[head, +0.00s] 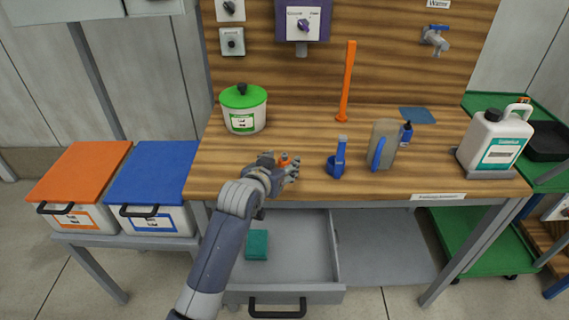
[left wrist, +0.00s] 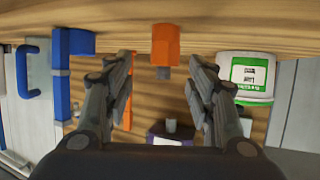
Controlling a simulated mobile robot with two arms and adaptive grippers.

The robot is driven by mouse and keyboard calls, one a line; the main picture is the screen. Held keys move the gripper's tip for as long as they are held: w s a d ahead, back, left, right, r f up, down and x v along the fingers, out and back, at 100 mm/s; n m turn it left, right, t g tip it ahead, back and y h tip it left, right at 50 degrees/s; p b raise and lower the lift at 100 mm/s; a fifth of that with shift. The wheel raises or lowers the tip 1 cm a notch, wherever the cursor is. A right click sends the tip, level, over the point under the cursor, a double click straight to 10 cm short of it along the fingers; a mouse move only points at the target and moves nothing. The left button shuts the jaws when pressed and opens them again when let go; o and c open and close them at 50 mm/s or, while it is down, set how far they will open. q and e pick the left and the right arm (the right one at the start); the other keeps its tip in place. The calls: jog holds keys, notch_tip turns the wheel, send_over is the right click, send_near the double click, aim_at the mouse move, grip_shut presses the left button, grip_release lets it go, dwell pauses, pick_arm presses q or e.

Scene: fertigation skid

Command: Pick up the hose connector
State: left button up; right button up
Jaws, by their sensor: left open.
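The orange hose connector (head: 284,160) is on the wooden bench top near its front edge, partly hidden by my left gripper in the head view. In the left wrist view the hose connector (left wrist: 165,44) is an orange block with a short grey end pointing towards my gripper. My left gripper (head: 280,168) is open and empty at the bench's front edge. In the left wrist view its two fingers (left wrist: 160,64) are spread, one to each side of the grey end. I cannot tell whether they touch it. My right gripper is in neither view.
A blue scoop-like tool (head: 337,166) and a jug with a blue handle (head: 383,146) stand to the right. A green-lidded tub (head: 244,113) stands behind left. An orange upright tool (head: 347,80) stands behind. An open drawer (head: 310,275) holding a teal block (head: 257,245) juts out below.

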aim_at(283, 160)
pick_arm(q)
jog(key=x, duration=0.3)
jog(key=shift+w+a+f, duration=0.1)
jog(key=shift+w, duration=0.2)
jog(key=shift+w+f, duration=0.2)
jog(key=shift+w, duration=0.25)
jog(key=c, duration=1)
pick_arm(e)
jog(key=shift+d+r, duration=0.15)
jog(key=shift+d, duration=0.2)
